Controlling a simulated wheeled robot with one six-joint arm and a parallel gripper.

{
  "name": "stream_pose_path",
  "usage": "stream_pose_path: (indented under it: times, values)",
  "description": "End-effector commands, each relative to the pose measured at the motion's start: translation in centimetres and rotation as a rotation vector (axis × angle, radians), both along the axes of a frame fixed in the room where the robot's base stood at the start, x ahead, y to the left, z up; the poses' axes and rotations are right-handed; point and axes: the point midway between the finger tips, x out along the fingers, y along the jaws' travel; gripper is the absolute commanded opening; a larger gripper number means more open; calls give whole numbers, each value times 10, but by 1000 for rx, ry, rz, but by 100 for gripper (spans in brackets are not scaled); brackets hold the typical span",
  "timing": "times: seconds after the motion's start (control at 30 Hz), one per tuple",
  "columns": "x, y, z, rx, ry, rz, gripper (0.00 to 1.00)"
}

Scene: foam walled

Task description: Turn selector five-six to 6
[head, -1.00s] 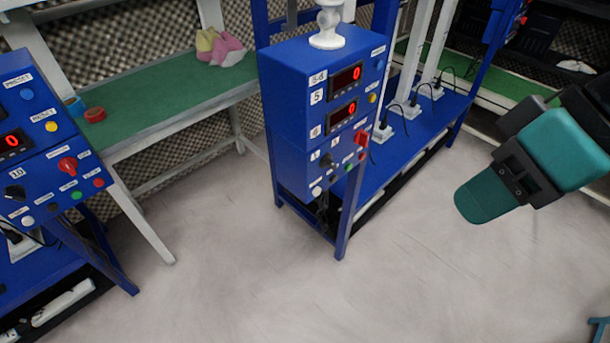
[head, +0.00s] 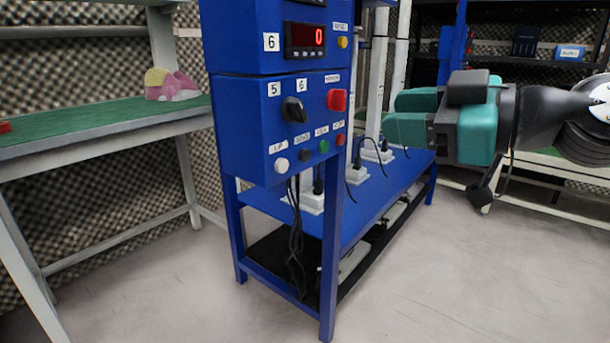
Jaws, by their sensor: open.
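The selector five-six (head: 294,109) is a black knob on the front of the blue control box (head: 236,125) in the head view. The label 5 (head: 274,89) is at its upper left and the label 6 (head: 301,85) is above it. Which label the knob points at is too small to tell surely. My gripper (head: 408,116), with teal fingers, is open and empty to the right of the box. It is apart from the knob, and its fingers point left.
A red switch (head: 337,100) sits right of the knob. A row of small buttons (head: 304,155) lies below it. A red display (head: 305,38) reads 0 above. A green-topped table (head: 100,124) stands at left. The floor in front is clear.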

Motion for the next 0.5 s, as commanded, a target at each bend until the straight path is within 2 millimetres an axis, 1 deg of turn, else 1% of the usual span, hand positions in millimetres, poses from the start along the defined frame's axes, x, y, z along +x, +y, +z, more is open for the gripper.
stream_pose_path:
  times: [0.03,0.1,0.23,0.33,0.43,0.5]
  values:
    - [5,-5,-22,11,-39,-13,40]
    - [9,-9,-25,24,-88,-27,40]
    - [13,-13,-25,38,-145,-43,40]
    - [16,-11,-24,41,-157,-46,40]
    - [23,-2,-22,41,-157,-43,40]
    - [29,8,-22,41,-158,-39,40]
